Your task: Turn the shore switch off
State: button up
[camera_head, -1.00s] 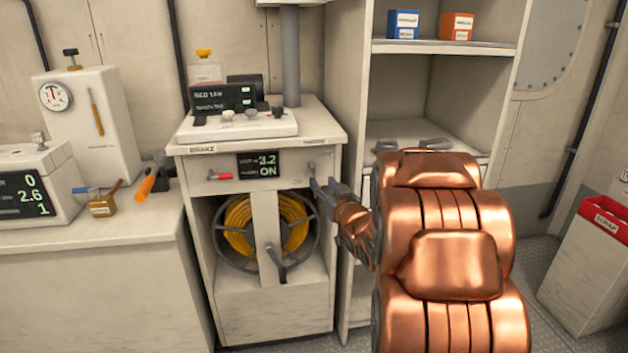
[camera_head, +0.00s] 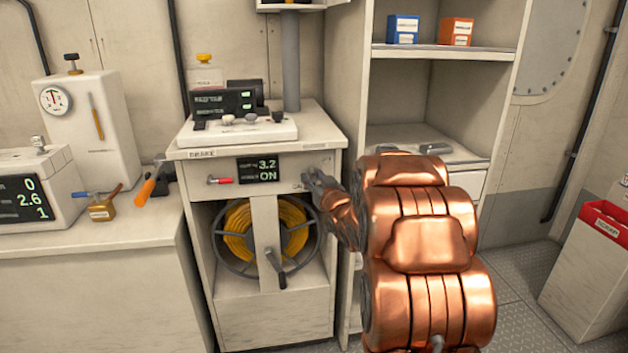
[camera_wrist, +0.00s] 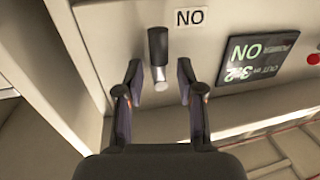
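The shore switch (camera_wrist: 158,48) is a small lever with a dark sleeve and a pale metal end, on the front of the pale cabinet. In the wrist view it is beside a label (camera_wrist: 190,17) that reads ON when turned over. The display (camera_head: 258,169) reads 3.2 and ON. My gripper (camera_wrist: 159,80) is open in the wrist view. Its two fingers are on either side of the lever's pale end, with gaps showing; contact is not visible. In the head view my gripper (camera_head: 312,180) is at the cabinet's upper right front and hides the lever.
A red-handled lever (camera_head: 221,181) is left of the display. Below, a yellow cable reel (camera_head: 238,232) has a crank (camera_head: 275,262). A console (camera_head: 238,128) sits on the cabinet top. An open shelf unit (camera_head: 400,100) stands right. A red-rimmed bin (camera_head: 590,270) is far right.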

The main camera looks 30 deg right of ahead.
grip_shut()
jog(key=shift+n, duration=0.5)
jog(key=n, duration=0.2)
jog(key=n+g+b, duration=0.1)
jog(key=n, duration=0.4)
jog(key=shift+d+r+n+g+b, duration=0.2)
jog(key=shift+r+n+g+b, duration=0.05)
jog(key=shift+n+g+b, duration=0.15)
jog(key=n+h, duration=0.1)
jog(key=n, duration=0.2)
jog(key=shift+s+r+n+g, duration=0.1)
jog(key=shift+n+g, duration=0.2)
jog(key=shift+g, duration=0.1)
jog(key=shift+r+n+h+b, duration=0.15)
jog(key=shift+n+h+b, duration=0.45)
jog(key=shift+n, duration=1.1)
jog(key=shift+d+g, duration=0.1)
jog(key=shift+g, duration=0.2)
grip_release()
jog(key=shift+r, duration=0.1)
